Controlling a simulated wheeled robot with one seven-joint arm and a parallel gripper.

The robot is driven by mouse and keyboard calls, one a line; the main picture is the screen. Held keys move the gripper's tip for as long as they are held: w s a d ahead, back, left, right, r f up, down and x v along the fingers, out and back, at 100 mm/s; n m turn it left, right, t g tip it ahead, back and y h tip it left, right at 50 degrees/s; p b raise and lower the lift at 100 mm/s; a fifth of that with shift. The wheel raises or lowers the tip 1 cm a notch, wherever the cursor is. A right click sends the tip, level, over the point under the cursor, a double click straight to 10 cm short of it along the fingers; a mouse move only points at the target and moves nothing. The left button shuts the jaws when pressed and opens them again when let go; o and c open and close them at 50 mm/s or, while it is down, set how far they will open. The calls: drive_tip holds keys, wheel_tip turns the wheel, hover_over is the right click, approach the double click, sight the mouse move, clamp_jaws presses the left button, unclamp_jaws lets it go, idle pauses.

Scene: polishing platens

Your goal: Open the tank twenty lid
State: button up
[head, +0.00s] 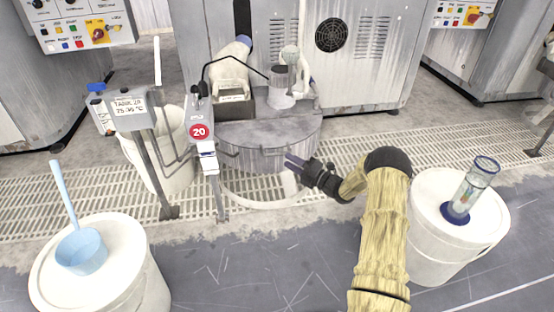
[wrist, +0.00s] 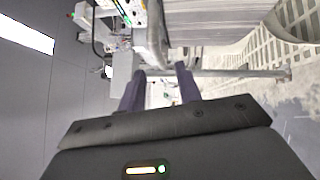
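Tank twenty (head: 268,158) is a squat grey cylinder at the centre of the head view, beside a round red sign (head: 199,131) reading 20. Its grey lid (head: 290,128) lies flat on top, with a beaker and other equipment standing on or just behind it. My gripper (head: 289,161) is in front of the tank, near its front right wall. In the wrist view my gripper (wrist: 160,72) has its two dark fingers apart with nothing clearly between them. A grey bar (wrist: 230,73) crosses just beyond the fingertips. I cannot tell whether they touch it.
A white bucket (head: 120,285) with a blue scoop (head: 82,250) stands at left. Another white bucket (head: 425,235) at right carries a clear cylinder (head: 474,185). A display post (head: 130,112) stands left of the tank. Floor grating (head: 350,155) surrounds the tank.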

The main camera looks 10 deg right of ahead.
sight(277, 154)
drive_tip(key=b+x, duration=0.2)
drive_tip(key=x, duration=0.3)
drive_tip(key=shift+w+a, duration=0.2)
drive_tip(key=shift+a, duration=0.05)
drive_tip(key=shift+w+a+r+b, duration=0.15)
drive_tip(key=shift+w+a+b, duration=0.1)
drive_tip(key=shift+w+b, duration=0.1)
drive_tip(key=shift+c, duration=0.4)
clamp_jaws()
